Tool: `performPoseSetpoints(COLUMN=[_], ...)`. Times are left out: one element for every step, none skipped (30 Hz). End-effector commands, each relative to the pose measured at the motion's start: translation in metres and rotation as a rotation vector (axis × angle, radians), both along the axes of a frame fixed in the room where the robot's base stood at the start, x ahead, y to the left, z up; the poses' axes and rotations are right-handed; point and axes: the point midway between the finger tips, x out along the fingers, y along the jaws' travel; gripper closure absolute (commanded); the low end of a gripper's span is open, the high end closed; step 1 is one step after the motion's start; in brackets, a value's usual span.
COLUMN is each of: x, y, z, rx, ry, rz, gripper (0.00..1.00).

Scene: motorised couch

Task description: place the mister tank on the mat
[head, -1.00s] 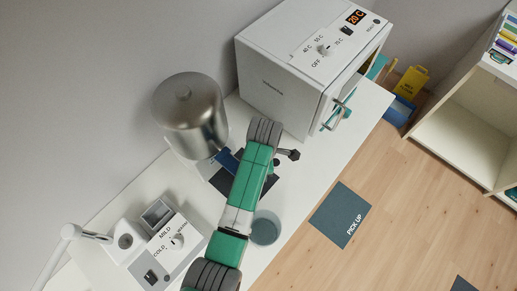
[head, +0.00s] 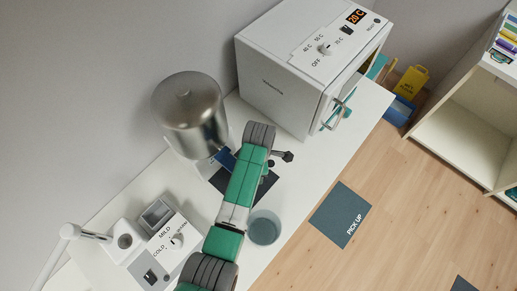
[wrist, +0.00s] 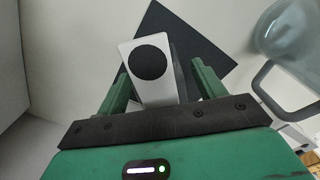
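A white box-shaped body with a black round top (wrist: 149,62), which I take for the mister tank, shows in the wrist view. Its lower edge lies between my gripper's (wrist: 160,70) green fingers. It is turned slightly against them, with a narrow gap at the right finger, so the fingers look open. Behind it is the dark mat (wrist: 208,45). The body overlaps the mat's left part; whether it rests on it I cannot tell. In the head view the dark mat (head: 262,186) shows beside my arm, which hides my fingers and the white body.
A blue-grey see-through vessel (head: 264,229) stands on the counter beside my arm; it also shows with a handle in the wrist view (wrist: 285,48). A metal urn (head: 190,112), a white oven (head: 285,85) and a control box (head: 160,262) stand around. A PICK UP mat (head: 341,214) lies on the floor.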

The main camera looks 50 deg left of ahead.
Motion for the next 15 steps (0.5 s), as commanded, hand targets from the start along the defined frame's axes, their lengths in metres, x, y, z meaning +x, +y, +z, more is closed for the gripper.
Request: performPoseSetpoints(x=[0.000, 0.000, 0.000, 0.000, 0.000, 0.000, 0.000, 0.000, 0.001, 0.001, 0.001, 0.001, 0.002, 0.002, 0.001], y=[0.000, 0.000, 0.000, 0.000, 0.000, 0.000, 0.000, 0.000, 0.000, 0.000, 0.000, -0.001, 0.000, 0.000, 0.000], z=[0.000, 0.000, 0.000, 0.000, 0.000, 0.002, 0.004, 0.007, 0.013, 0.019, 0.026, 0.036, 0.044, 0.053, 0.063], rx=[0.000, 0.000, 0.000, 0.000, 0.000, 0.000, 0.001, 0.001, 0.001, 0.002, 0.001, 0.001, 0.003, 0.002, 0.003], ry=[0.000, 0.000, 0.000, 0.000, 0.000, 0.000, -0.001, -0.001, -0.001, -0.003, -0.002, -0.003, -0.005, -0.004, -0.003], rz=[0.000, 0.000, 0.000, 0.000, 0.000, 0.000, 0.000, 0.000, 0.000, 0.000, -0.001, -0.002, -0.002, -0.002, -0.001], gripper=[0.31, 0.31, 0.31, 0.31, 0.31, 0.31, 0.31, 0.31, 0.31, 0.31, 0.31, 0.31, 0.31, 0.31, 0.31])
